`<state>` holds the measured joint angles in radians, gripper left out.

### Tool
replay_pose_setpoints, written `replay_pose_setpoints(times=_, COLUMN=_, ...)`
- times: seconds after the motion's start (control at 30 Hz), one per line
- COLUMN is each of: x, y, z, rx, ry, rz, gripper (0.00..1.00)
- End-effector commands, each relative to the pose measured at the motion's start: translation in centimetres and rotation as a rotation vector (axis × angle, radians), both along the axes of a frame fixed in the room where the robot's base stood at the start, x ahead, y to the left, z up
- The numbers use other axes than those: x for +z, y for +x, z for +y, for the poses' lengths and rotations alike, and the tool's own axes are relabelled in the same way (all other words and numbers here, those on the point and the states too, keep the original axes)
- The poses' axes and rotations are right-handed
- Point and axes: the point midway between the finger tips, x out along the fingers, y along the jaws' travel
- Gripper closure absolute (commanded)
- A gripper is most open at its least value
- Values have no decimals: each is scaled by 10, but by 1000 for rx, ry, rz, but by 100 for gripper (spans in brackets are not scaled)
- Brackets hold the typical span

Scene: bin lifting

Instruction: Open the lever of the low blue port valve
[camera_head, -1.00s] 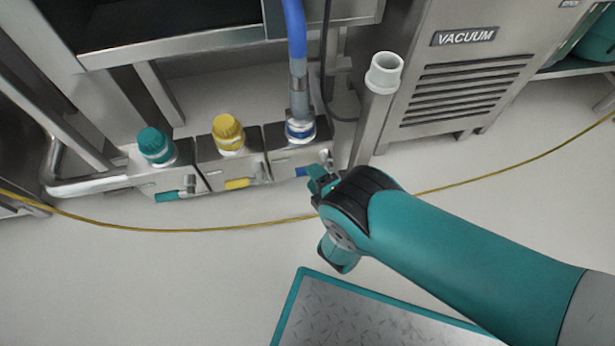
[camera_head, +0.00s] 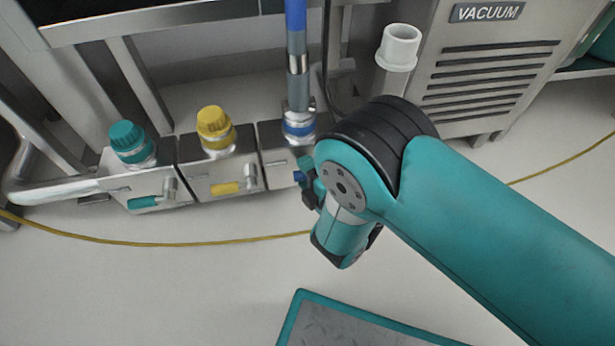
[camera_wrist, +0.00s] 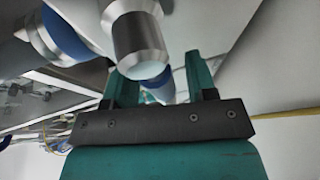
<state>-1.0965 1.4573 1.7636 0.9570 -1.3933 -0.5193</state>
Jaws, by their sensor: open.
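The low blue port (camera_head: 299,128) is the rightmost of three ports, with a blue-topped grey hose fitted into its blue collar. That collar also shows at the upper left of the wrist view (camera_wrist: 66,36). Its blue lever (camera_head: 299,177) is mostly hidden behind my gripper (camera_head: 312,188), which is low in front of the valve box. In the wrist view my gripper (camera_wrist: 161,76) is open, with teal fingers apart. A silver cylindrical valve part (camera_wrist: 138,38) is just ahead of them, and a blue piece, seemingly the lever (camera_wrist: 163,86), shows between them. Contact cannot be told.
Teal (camera_head: 132,142) and yellow (camera_head: 215,127) capped ports with their own levers stand to the left. A white-topped post (camera_head: 398,48) and the vacuum cabinet (camera_head: 490,75) are at right. A yellow cable (camera_head: 170,244) crosses the floor; a teal-edged plate (camera_head: 360,325) lies in front.

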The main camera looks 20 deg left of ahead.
Motion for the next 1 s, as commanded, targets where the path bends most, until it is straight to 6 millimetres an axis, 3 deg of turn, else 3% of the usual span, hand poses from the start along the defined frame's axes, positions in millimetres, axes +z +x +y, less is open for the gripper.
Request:
replay_pose_setpoints(times=0.23, x=0, y=0, z=0, rx=0, ry=-1, rz=1, gripper=48)
replay_pose_setpoints(times=0.47, x=0, y=0, z=0, rx=0, ry=-1, rz=1, gripper=99)
replay_pose_setpoints(times=1.0, x=-2, y=-1, z=0, rx=-1, ry=-74, rz=-42, gripper=100)
